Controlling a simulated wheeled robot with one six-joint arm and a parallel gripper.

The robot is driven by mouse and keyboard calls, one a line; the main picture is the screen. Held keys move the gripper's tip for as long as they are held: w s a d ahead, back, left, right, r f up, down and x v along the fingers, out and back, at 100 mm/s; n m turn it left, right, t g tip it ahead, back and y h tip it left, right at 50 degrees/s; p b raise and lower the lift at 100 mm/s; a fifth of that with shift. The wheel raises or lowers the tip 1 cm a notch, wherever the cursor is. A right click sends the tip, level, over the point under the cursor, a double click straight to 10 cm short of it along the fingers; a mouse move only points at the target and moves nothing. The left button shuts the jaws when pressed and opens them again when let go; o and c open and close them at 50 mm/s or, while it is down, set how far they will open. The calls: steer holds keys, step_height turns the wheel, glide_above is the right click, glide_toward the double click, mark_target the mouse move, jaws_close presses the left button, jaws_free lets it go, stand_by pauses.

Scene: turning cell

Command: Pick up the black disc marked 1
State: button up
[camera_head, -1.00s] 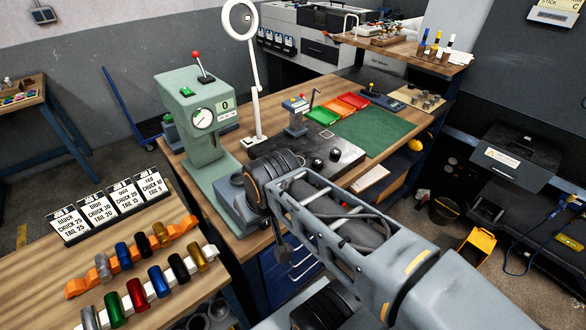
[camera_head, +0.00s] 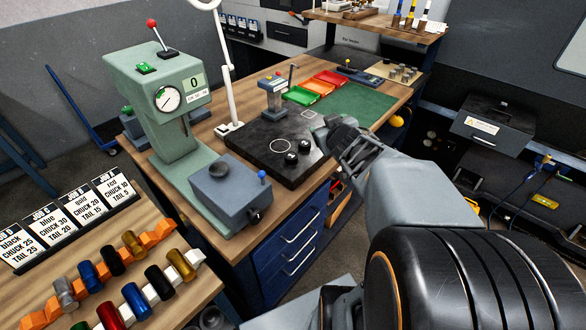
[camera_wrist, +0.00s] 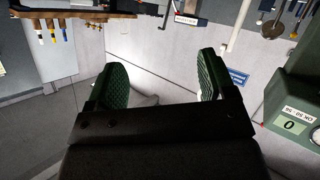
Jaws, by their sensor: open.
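Two small black discs with pale tops stand near the front right of the black plate on the bench, one nearer (camera_head: 291,159) and one slightly farther back (camera_head: 304,145). Their markings are too small to read, so I cannot tell which bears 1. My gripper (camera_head: 323,130) is just right of the discs in the head view, apparently above the bench edge and apart from them. In the wrist view its two green padded fingers (camera_wrist: 160,82) are spread with nothing between them. No disc shows in that view.
The black plate (camera_head: 262,160) also bears a white ring outline and a small instrument stand (camera_head: 272,98). A green press (camera_head: 160,100) and grey box (camera_head: 231,194) stand left. A white lamp post (camera_head: 227,95) rises behind. The green mat (camera_head: 357,105) looks clear.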

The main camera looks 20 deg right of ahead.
step_height(320, 180, down, 6)
steer(key=d+n+t+y+b, duration=0.1)
steer(key=n+y+b, duration=0.1)
steer(key=y, duration=0.2)
steer(key=n+y+b, duration=0.2)
steer(key=y+b, duration=0.1)
steer(key=y, duration=0.3)
glide_toward(291, 155)
steer(key=shift+w+a+f+g, duration=0.1)
steer(key=shift+w+a+g, duration=0.15)
steer(key=shift+w, duration=0.2)
steer(key=shift+w+a+g, duration=0.15)
steer(key=shift+w+g, duration=0.1)
steer(key=shift+w, duration=0.15)
steer(key=shift+b+x, duration=0.35)
steer(key=shift+x, duration=2.85)
steer(key=shift+c, duration=0.2)
steer(key=shift+r, duration=0.2)
steer(key=c, duration=1.1)
